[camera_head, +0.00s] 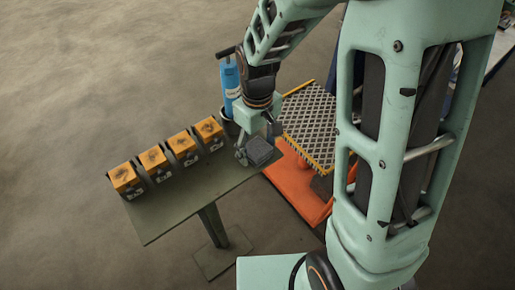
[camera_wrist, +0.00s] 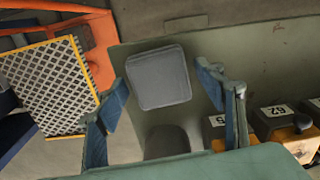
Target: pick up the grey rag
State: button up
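The grey rag (camera_wrist: 158,77), a folded square pad, lies on the green table near its right end. In the head view the rag (camera_head: 259,151) shows just beside my gripper (camera_head: 256,145). In the wrist view my gripper (camera_wrist: 165,108) is open, its two blue-grey fingers apart to the left and right of the rag's near side. The fingers do not visibly touch the rag. A dark rounded thing lies below the rag between the fingers; I cannot tell what it is.
Several orange-and-black numbered boxes (camera_head: 154,159) stand in a row along the green table (camera_head: 180,210). A blue bottle (camera_head: 231,82) stands behind my gripper. An orange frame (camera_head: 297,189) with a yellow-edged grating (camera_head: 309,124) is right of the table. The table's front is clear.

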jog(key=c, duration=0.9)
jog(key=shift+c, duration=0.2)
